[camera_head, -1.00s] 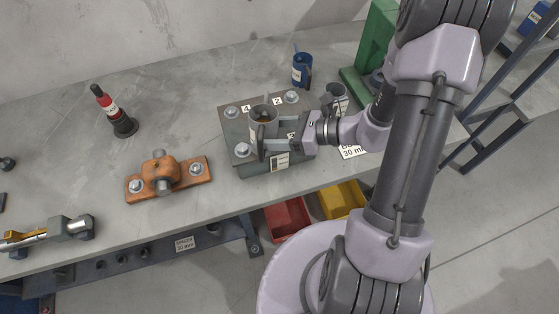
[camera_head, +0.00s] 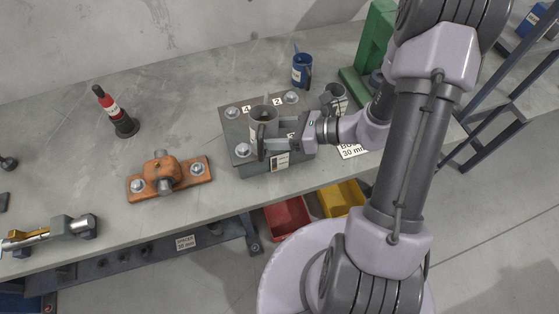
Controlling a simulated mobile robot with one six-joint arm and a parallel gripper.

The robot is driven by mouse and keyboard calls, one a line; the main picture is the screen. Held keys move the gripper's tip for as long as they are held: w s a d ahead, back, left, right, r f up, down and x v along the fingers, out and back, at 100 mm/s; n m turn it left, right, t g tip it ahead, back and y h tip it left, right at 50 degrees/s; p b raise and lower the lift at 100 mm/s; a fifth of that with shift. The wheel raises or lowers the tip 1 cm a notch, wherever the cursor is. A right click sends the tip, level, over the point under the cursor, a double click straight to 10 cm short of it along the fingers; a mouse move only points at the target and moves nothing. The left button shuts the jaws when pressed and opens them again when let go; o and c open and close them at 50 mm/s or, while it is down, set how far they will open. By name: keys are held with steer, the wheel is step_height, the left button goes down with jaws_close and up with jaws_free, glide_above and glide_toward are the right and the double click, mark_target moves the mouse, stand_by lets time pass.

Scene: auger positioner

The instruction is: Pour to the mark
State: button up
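A grey metal cup (camera_head: 264,116) stands upright at the grey block with bolts (camera_head: 233,130); its inside is dark and no mark or fill level can be made out. My gripper (camera_head: 269,143) reaches in from the right, with its fingers at the cup's front right side. Whether the fingers touch the cup or are closed on it is unclear. A blue mug (camera_head: 301,72) with a pale label stands behind the block. A smaller grey container (camera_head: 336,92) with a label stands to the right, partly near my arm.
A green stand (camera_head: 374,50) is at the back right. Red (camera_head: 287,218) and yellow (camera_head: 342,197) bins sit below the table edge.

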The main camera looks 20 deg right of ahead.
mark_target(275, 123)
steer(key=shift+s+r+m+p, duration=0.2)
steer(key=shift+r+m+p, duration=0.4)
steer(key=shift+p, duration=0.65)
stand_by(0.7)
steer(key=shift+r+g+p, duration=0.2)
steer(key=shift+g+p, duration=0.1)
steer(key=shift+p, duration=0.05)
steer(key=shift+s+a+r+m+p, duration=0.1)
steer(key=shift+r+m+p, duration=0.25)
steer(key=shift+p, duration=0.3)
stand_by(0.7)
steer(key=shift+r+g+p, duration=0.15)
steer(key=shift+g+p, duration=0.15)
steer(key=shift+p, duration=0.1)
steer(key=shift+r+m+g+y+p, duration=0.3)
steer(key=shift+r+m+p, duration=0.5)
steer(key=shift+p, duration=0.75)
stand_by(1.6)
steer(key=shift+r+p, duration=0.25)
steer(key=shift+p, duration=0.1)
stand_by(0.5)
